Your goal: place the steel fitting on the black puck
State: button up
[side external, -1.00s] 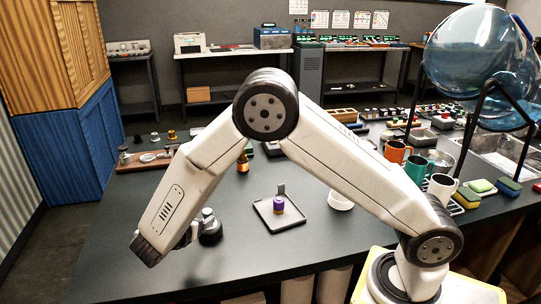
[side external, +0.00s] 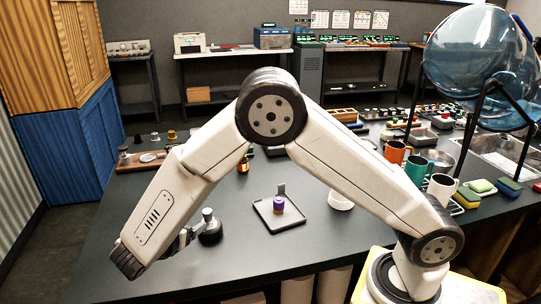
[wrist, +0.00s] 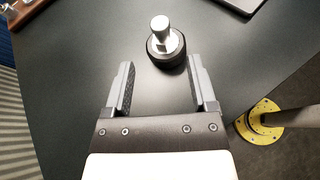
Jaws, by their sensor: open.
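The steel fitting (side external: 207,214) stands upright on the black puck (side external: 211,236), at the front left of the dark bench. In the wrist view the fitting (wrist: 161,32) shows a round bright top and a wider collar resting on the puck (wrist: 168,60), roughly centred. My gripper (wrist: 160,63) is open and empty. Its two fingers point at the puck from the near side, with the fitting beyond the fingertips and apart from them. In the side view my gripper (side external: 186,238) is just left of the puck, low over the bench, partly hidden by my forearm.
A dark tray (side external: 264,215) with a purple-topped piece lies right of the puck. A white bowl (side external: 340,201) and several mugs stand farther right. A wooden board (side external: 130,165) with small parts lies at back left. Bench around the puck is clear.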

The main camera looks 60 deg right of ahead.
jog(key=shift+d, duration=0.1)
jog(key=s+d+m+y, duration=0.4)
jog(key=s+m+y, duration=0.2)
jog(key=s+m, duration=0.2)
jog(key=s+d+m+g+y, duration=0.1)
jog(key=s+d+m+y, duration=0.3)
jog(key=s+m+y, duration=0.3)
jog(key=s+m, duration=0.1)
jog(key=m, duration=0.4)
jog(key=shift+s+d+f, duration=0.15)
jog(key=shift+d+f, duration=0.1)
jog(key=shift+d, duration=0.15)
